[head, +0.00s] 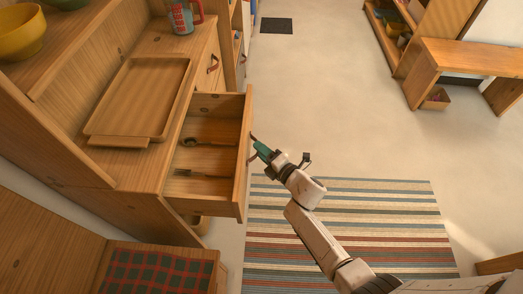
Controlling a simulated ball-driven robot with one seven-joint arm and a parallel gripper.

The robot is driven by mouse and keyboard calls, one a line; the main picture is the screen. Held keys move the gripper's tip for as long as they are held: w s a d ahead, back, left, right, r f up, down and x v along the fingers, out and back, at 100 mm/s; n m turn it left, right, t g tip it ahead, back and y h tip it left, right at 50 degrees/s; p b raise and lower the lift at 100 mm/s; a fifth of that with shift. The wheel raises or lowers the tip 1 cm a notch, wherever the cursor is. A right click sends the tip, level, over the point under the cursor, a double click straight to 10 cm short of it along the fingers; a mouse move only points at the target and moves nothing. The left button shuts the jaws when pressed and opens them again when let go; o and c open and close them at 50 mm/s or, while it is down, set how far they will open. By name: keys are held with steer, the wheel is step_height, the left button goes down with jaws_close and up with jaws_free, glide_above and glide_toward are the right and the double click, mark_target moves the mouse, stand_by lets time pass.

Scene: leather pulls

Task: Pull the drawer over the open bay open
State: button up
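The wooden drawer (243,165) stands pulled out from the cabinet, and I see into it from above. A few utensils (208,140) lie inside, in compartments split by a divider. Below the drawer, part of an open space with a tan object (198,223) shows; the drawer hides most of it. My gripper (258,150) is at the outer face of the drawer front, its green fingers pointing at it. Dark bits of a pull (252,137) show beside the fingers. The view is too small to tell whether the fingers are closed on the pull.
Another drawer front with a leather pull (213,64) is closed. A striped rug (345,225) lies under my arm. A bench (465,59) stands far right; the floor between is clear.

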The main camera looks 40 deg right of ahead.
steer(key=s+r, duration=0.1)
steer(key=s, duration=0.9)
steer(key=shift+s+r, duration=0.15)
steer(key=shift+d, duration=0.15)
